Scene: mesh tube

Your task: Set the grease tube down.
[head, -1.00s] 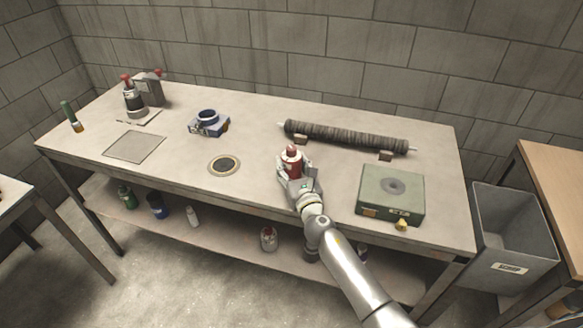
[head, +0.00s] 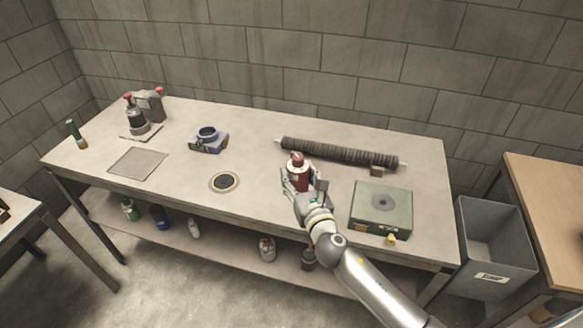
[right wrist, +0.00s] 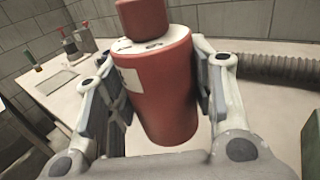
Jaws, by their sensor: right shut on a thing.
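The grease tube (head: 297,172) is a dark red cylinder with a red cap and a pale label. It stands about upright between the fingers of my right gripper (head: 305,184), which is shut on it. In the right wrist view the grease tube (right wrist: 160,90) fills the middle, with a finger of the right gripper (right wrist: 155,95) on each side. Its lower end shows there, over the pale bench top. I cannot tell whether it touches the bench. My left gripper is not in view.
On the bench (head: 270,205) lie a dark mesh tube (head: 340,151) behind the gripper, a green box (head: 381,208) to the right, a round inset disc (head: 224,182) and a blue device (head: 208,140) to the left. A grey bin (head: 492,250) stands at the right.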

